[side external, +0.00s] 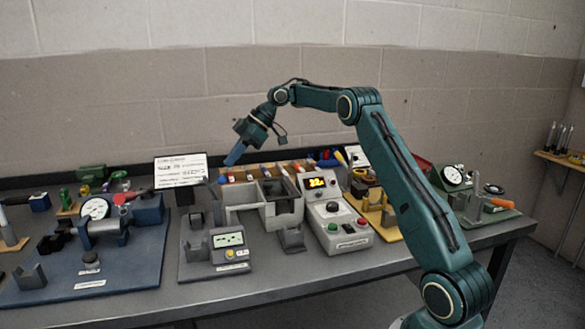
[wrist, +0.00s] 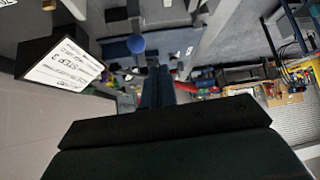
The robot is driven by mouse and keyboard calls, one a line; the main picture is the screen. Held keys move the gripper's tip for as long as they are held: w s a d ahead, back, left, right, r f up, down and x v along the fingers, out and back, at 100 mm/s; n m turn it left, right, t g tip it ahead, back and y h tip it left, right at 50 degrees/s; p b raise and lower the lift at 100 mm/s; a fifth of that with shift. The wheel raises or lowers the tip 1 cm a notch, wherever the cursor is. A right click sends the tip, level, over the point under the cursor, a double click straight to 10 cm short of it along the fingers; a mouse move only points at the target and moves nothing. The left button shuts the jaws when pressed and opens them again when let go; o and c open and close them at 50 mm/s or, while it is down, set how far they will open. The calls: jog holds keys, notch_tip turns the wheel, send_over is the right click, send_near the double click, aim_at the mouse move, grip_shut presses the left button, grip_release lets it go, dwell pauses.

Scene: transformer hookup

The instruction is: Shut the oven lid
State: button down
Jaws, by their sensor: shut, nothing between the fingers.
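A grey open-topped box (side external: 283,214), which looks like the oven, stands mid-bench with a dark interior. A pale grey panel (side external: 240,194) is on its left side; I cannot tell whether this is the lid. A control box (side external: 340,226) with a lit yellow display stands to its right. My gripper (side external: 234,155) is shut and empty, pointing down and left, in the air above and to the left of the box, apart from everything. In the wrist view my gripper (wrist: 155,88) reaches up the middle; I cannot make out the oven lid there.
A white sign (side external: 181,170) stands close to the left of my gripper; it also shows in the wrist view (wrist: 66,68). A blue fixture board (side external: 110,265) fills the left. Tools (side external: 265,172) line the back.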

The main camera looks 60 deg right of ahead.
jog(key=s+a+r+m+h, duration=0.25)
jog(key=s+a+r, duration=0.25)
jog(key=a+r, duration=0.5)
jog(key=s+a+m, duration=0.2)
jog(key=s+a, duration=0.1)
jog(key=s, duration=0.3)
jog(key=s+a+m+t+h, duration=0.1)
jog(key=s+a+m, duration=0.1)
jog(key=s, duration=0.4)
jog(key=shift+s+a+r, duration=0.2)
jog(key=shift+a+r, duration=0.25)
jog(key=shift+a, duration=0.45)
jog(key=shift+s+h, duration=0.15)
jog(key=shift+h, duration=0.1)
jog(key=s+f+m+h, duration=0.1)
jog(key=s+f, duration=0.3)
jog(key=s, duration=0.6)
jog(key=s+f+m+h, duration=0.1)
jog(key=s+f+m, duration=0.2)
jog(key=s, duration=0.7)
notch_tip(320, 180, down, 3)
jog(key=shift+s+d+r+h, duration=0.2)
jog(key=shift+s+d+h, duration=0.1)
jog(key=shift+h, duration=0.1)
